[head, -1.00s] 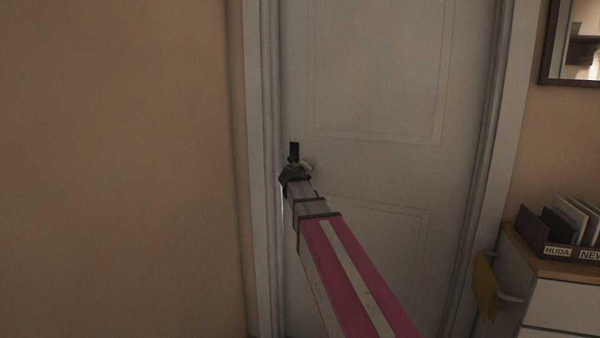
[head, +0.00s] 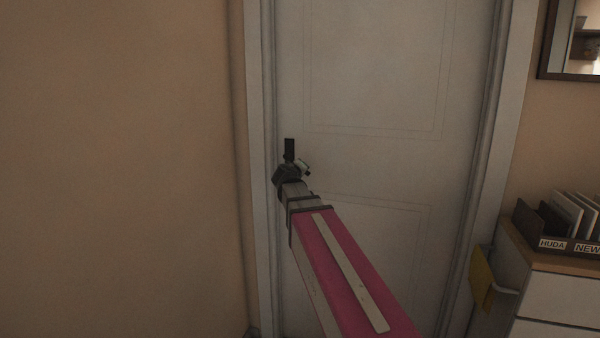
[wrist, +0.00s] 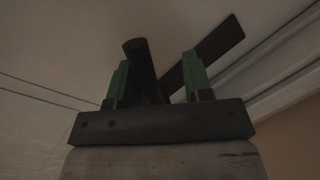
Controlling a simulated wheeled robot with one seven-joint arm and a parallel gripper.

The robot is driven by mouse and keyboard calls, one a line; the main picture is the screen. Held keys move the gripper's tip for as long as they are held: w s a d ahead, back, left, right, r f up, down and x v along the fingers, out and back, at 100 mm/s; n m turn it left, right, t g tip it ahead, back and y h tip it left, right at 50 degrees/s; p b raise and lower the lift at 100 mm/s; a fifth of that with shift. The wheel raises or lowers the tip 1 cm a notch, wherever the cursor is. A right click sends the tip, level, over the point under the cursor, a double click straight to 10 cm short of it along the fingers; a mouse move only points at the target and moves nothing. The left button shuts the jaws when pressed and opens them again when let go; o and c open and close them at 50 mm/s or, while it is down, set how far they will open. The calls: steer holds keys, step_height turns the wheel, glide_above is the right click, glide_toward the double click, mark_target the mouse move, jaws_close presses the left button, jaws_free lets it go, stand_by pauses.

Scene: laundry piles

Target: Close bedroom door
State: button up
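The bedroom door (head: 375,160) is a pale panelled door that fills its frame (head: 258,120). No gap shows along its left edge in the head view. A dark handle plate (head: 289,149) sits near that edge, and it also shows in the wrist view (wrist: 220,45). A dark round handle lever (wrist: 138,62) points toward the wrist camera. My gripper (head: 289,172) is at the handle. In the wrist view its two green fingers (wrist: 158,78) stand apart, with the lever between them, nearer the left finger. Whether a finger touches it I cannot tell.
A bare tan wall (head: 120,170) lies left of the frame. At right stands a white dresser (head: 560,295) with a dark file box (head: 570,240) on top. A yellow cloth (head: 484,280) hangs at its side. A mirror (head: 575,40) hangs above.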

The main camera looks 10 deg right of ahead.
steer(key=v, duration=1)
steer(key=shift+s+r, duration=0.2)
steer(key=shift+s, duration=0.15)
steer(key=shift+a, duration=0.1)
steer(key=s+d+f+m+g+y, duration=0.1)
steer(key=s+f+g, duration=0.25)
steer(key=f, duration=0.75)
steer(key=s+d+f+m+g+y, duration=0.2)
steer(key=s+f+g, duration=0.15)
steer(key=f, duration=0.75)
steer(key=s+d+f+m+g+y, duration=0.1)
steer(key=s+f+g, duration=0.25)
steer(key=f, duration=0.75)
steer(key=s+a+f+m+g+y, duration=0.1)
steer(key=s+f+g+y, duration=0.2)
steer(key=s+f, duration=0.3)
step_height(320, 180, down, 4)
steer(key=shift+s+a+r+g+y, duration=0.2)
steer(key=shift+s+a+g+y, duration=0.1)
steer(key=shift+s+g, duration=0.05)
